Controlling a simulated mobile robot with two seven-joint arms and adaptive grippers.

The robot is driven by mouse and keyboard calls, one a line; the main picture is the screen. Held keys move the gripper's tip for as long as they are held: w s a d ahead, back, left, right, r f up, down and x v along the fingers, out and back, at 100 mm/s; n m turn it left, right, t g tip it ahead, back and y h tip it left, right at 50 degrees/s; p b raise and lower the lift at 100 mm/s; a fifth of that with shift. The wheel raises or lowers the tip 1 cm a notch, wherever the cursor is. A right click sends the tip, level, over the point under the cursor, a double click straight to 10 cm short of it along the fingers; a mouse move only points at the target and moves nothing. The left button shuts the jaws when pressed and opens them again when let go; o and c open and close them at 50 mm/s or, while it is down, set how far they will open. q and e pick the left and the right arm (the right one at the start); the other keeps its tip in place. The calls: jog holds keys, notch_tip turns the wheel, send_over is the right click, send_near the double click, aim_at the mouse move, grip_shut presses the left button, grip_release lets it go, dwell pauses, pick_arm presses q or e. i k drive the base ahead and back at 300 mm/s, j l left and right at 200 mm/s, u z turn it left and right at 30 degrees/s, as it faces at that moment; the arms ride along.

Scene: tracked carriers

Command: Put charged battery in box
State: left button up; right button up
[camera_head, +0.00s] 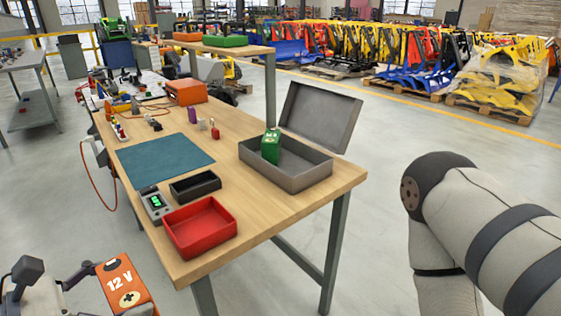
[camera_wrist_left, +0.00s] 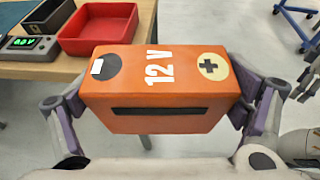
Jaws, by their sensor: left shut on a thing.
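My left gripper (camera_head: 112,284) is shut on an orange 12 V battery (camera_head: 128,290), at the lower left, off the table's near edge. In the left wrist view the battery (camera_wrist_left: 160,90) sits between the two fingers, with a plus mark at right and a dark disc with a white patch at left. An open grey box (camera_head: 290,178) with a raised lid (camera_head: 318,118) stands at the table's right end. A green battery (camera_head: 271,146) is inside it, at the left side. My right arm shows at right; its gripper is out of view.
On the wooden table are a red tray (camera_head: 200,228), a small black tray (camera_head: 195,186), a meter with a green display (camera_head: 156,203), a teal mat (camera_head: 165,160) and an orange case (camera_head: 186,92). Small items lie behind the mat. The wood before the grey box is clear.

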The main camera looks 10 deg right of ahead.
aim_at(296, 173)
jog(key=i+l+u, duration=0.15)
jog(key=l+u, duration=0.15)
jog(key=l, duration=0.3)
jog(key=i+l+u, duration=0.1)
jog(key=l+u, duration=0.15)
jog(key=l, duration=0.3)
jog(key=l+u, duration=0.3)
jog(key=l, duration=0.35)
jog(key=l+u, duration=0.4)
jog(key=l, duration=0.45)
jog(key=l+u, duration=0.35)
jog(key=l, duration=0.55)
